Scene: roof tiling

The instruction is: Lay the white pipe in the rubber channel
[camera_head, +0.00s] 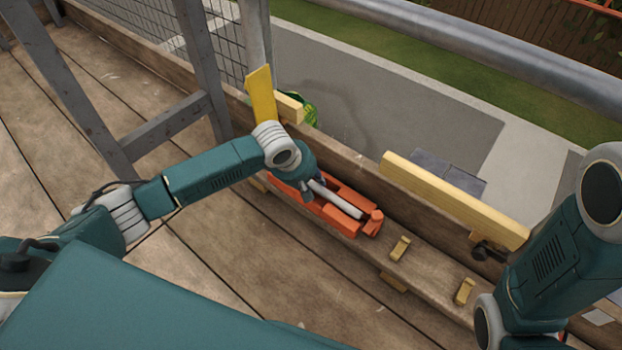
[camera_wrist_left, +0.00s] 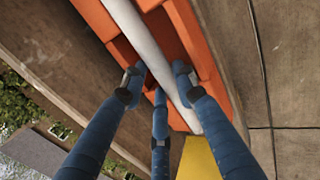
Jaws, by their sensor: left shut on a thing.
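The white pipe (camera_head: 340,201) lies lengthwise along the orange channel piece (camera_head: 338,220), between its raised side walls in the head view. In the left wrist view the pipe (camera_wrist_left: 150,38) runs diagonally over the orange channel (camera_wrist_left: 191,35). I cannot tell whether it rests fully on the channel floor. My left gripper (camera_head: 312,189) is over the far-left part of the channel, shut on the pipe. Its blue fingers (camera_wrist_left: 160,82) stand on both sides of the pipe in the left wrist view. My right arm shows at the right, but its gripper is out of view.
The channel sits on a wooden plank ledge (camera_head: 430,277) with small yellow blocks (camera_head: 400,248). A long yellow board (camera_head: 450,198) stands at right, with a dark object (camera_head: 489,251) below it. A yellow piece (camera_head: 262,95) stands behind my left wrist. Grey frame posts rise at left.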

